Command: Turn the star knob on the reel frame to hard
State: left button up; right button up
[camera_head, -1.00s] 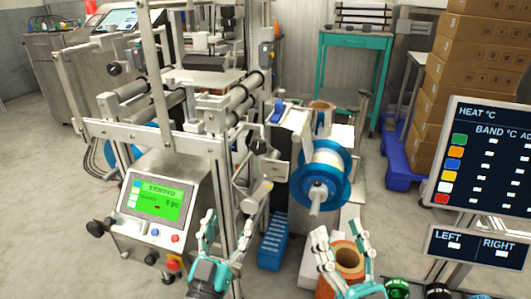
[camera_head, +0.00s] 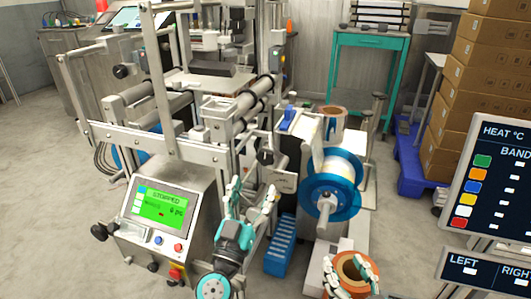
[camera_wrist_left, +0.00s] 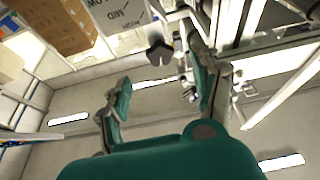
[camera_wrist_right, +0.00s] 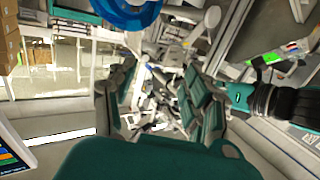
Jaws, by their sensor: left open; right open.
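The dark star knob (camera_head: 265,158) sits on the reel frame, left of the blue-flanged reel (camera_head: 330,185). In the left wrist view the knob (camera_wrist_left: 160,53) stands out beside a pale label plate (camera_wrist_left: 122,18) on which "MID" and "LOW" can be read; its other wording is unclear. My left gripper (camera_head: 253,193) is open and empty, below and slightly left of the knob. In its wrist view the knob appears between the fingers, apart from them. My right gripper (camera_head: 348,276) is open and empty, low in front of the orange-brown roll (camera_head: 352,258).
A control panel with a green screen (camera_head: 162,207) stands left of my left gripper. A blue slotted block (camera_head: 280,245) is on the floor between the arms. Metal frame posts stand close to my left gripper. A heat display (camera_head: 503,180) is at the right.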

aim_at(264, 160)
pick_arm(q)
jog(key=p+x, duration=0.1)
jog(key=x, duration=0.7)
jog(key=shift+w+d+r, duration=0.1)
jog(key=shift+w+r, duration=0.1)
jog(key=shift+w, duration=0.15)
jog(key=shift+w+d+r, duration=0.15)
jog(key=shift+w, duration=0.25)
pick_arm(e)
jog(key=s+d+f+g+h, duration=0.1)
jog(key=s+d+f+g, duration=0.1)
jog(key=f, duration=0.5)
jog(key=shift+s+g, duration=0.5)
jog(key=shift+g, duration=0.7)
pick_arm(q)
jog(key=c, duration=1.2)
jog(key=shift+m+h+b, duration=0.45)
jog(key=shift+m+h, duration=0.25)
jog(key=shift+m, duration=0.5)
jog(key=shift+m+g+h, duration=0.4)
jog(key=shift+m, duration=0.6)
pick_arm(e)
notch_tip(264, 160, up, 6)
jog(key=w+a+t, duration=0.1)
jog(key=w+t, duration=0.1)
jog(key=t, duration=0.1)
jog(key=shift+w+a+f+y, duration=0.25)
jog(key=shift+w+a+y, duration=0.1)
jog(key=shift+y, duration=0.05)
